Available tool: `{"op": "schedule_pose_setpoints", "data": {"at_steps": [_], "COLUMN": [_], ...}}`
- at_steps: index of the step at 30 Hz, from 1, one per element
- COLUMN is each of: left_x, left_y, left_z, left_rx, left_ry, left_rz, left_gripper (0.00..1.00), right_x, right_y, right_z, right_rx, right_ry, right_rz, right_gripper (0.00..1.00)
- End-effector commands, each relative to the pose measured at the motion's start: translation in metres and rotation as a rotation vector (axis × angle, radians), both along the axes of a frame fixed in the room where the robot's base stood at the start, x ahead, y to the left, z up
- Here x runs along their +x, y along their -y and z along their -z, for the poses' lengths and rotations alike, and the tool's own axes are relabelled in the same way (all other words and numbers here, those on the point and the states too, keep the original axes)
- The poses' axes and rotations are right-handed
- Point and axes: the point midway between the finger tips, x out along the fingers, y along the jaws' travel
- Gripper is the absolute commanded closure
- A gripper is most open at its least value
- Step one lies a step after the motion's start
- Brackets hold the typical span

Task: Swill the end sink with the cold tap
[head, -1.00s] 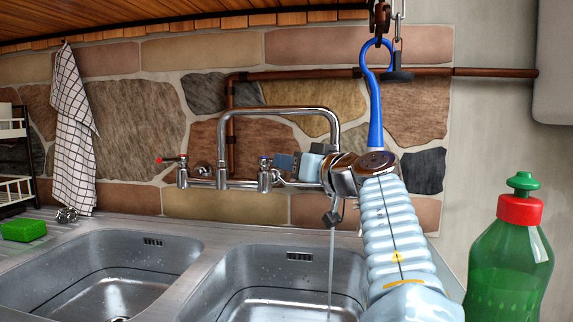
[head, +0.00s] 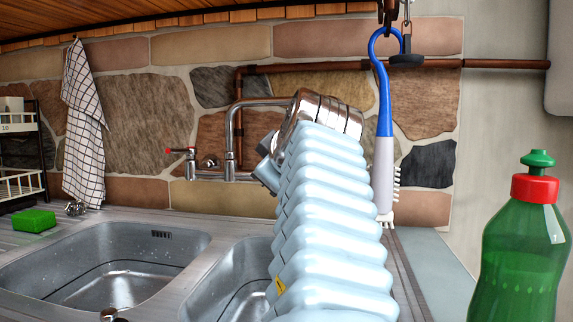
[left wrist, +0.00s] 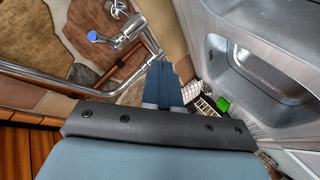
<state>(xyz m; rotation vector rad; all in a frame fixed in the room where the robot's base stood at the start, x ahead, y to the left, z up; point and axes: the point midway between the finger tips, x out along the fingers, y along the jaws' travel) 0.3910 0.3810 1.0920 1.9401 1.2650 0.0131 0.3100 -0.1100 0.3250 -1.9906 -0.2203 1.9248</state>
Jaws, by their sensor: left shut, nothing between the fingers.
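The cold tap (left wrist: 93,36), a chrome lever with a blue mark, shows in the left wrist view; my arm hides it in the head view. My left gripper (left wrist: 162,68) is shut and empty, with visible space between its fingertips and that lever. The red-marked tap (head: 188,153) is on the wall at left. The chrome spout (head: 250,103) arches behind my arm, its outlet end hidden. The left sink (head: 75,260) is in plain view; the right sink (head: 222,280) is partly covered by my arm. Running water cannot be seen now. My right gripper is out of view.
A green dish-soap bottle (head: 518,250) stands at the front right. A blue-handled brush (head: 384,105) hangs from a hook by the copper pipe (head: 320,68). A checked towel (head: 85,130), a green sponge (head: 34,221) and a black rack (head: 20,150) are at left.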

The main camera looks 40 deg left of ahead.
Motion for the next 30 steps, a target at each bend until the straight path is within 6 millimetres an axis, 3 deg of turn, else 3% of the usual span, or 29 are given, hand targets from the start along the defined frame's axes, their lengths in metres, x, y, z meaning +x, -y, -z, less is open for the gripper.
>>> {"op": "schedule_pose_setpoints", "data": {"at_steps": [1,6,12,15,18,23,30], "left_x": [-0.014,-0.039,-0.053,-0.057,-0.060,-0.051,-0.007], "left_y": [-0.006,-0.021,-0.052,-0.068,-0.078,-0.080,-0.070], "left_z": [0.015,0.033,0.024,0.019,0.016,0.011,0.002], "left_rx": [-0.210,-0.978,-1.746,-1.975,-2.092,-2.128,-2.123], "left_ry": [0.166,0.669,1.035,1.125,1.172,1.186,1.185], "left_rz": [0.044,0.167,0.261,0.284,0.295,0.300,0.299], "left_gripper": [1.00,1.00,1.00,1.00,1.00,1.00,1.00], "right_x": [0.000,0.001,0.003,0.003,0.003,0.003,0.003], "right_y": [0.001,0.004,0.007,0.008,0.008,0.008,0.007], "right_z": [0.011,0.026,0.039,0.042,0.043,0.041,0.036], "right_rx": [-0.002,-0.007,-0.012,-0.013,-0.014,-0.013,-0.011], "right_ry": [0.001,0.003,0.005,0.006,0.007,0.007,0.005], "right_rz": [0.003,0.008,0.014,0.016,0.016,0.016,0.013], "right_gripper": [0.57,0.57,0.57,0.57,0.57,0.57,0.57]}}
